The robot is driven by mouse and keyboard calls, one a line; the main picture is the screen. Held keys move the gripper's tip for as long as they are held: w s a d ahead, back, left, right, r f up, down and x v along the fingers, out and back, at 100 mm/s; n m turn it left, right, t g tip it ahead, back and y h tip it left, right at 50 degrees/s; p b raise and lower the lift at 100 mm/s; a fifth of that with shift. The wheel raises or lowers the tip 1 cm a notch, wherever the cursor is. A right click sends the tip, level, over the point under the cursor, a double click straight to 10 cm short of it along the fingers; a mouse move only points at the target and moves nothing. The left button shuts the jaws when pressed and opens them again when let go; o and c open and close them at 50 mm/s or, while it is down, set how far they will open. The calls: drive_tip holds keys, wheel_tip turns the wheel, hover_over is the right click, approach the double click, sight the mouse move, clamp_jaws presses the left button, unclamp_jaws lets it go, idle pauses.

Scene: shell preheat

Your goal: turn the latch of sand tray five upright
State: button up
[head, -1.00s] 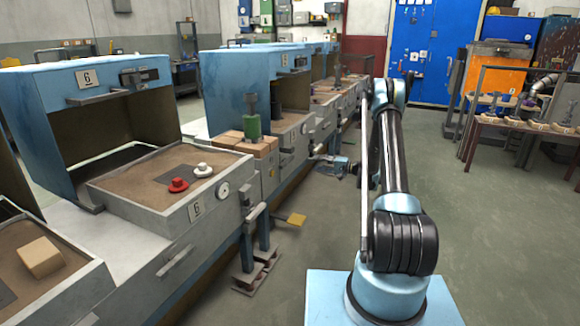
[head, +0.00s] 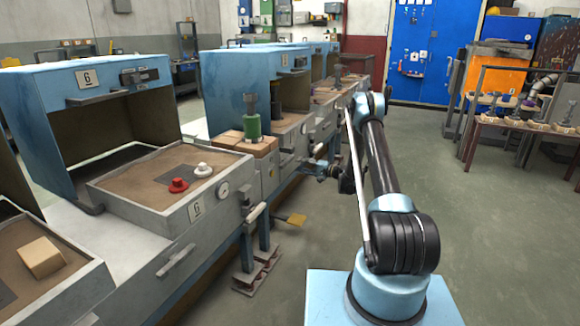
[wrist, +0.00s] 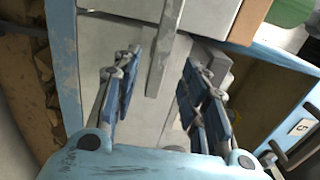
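My gripper (wrist: 161,68) is open in the wrist view, its two blue-padded fingers apart with nothing held between them. A pale grey bar (wrist: 163,55) on a light grey metal face shows between and beyond the fingertips; I cannot tell whether it is the latch. In the head view my gripper (head: 337,172) is small and dark beside the row's right side, past the bench with the green cylinder.
The nearer sand tray (head: 130,190) marked 6 holds a red and a white knob piece. The floor right of the row (head: 480,240) is open.

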sight(289, 163)
drive_tip(key=x, duration=0.7)
drive_tip(key=shift+a, duration=0.15)
clamp_jaws()
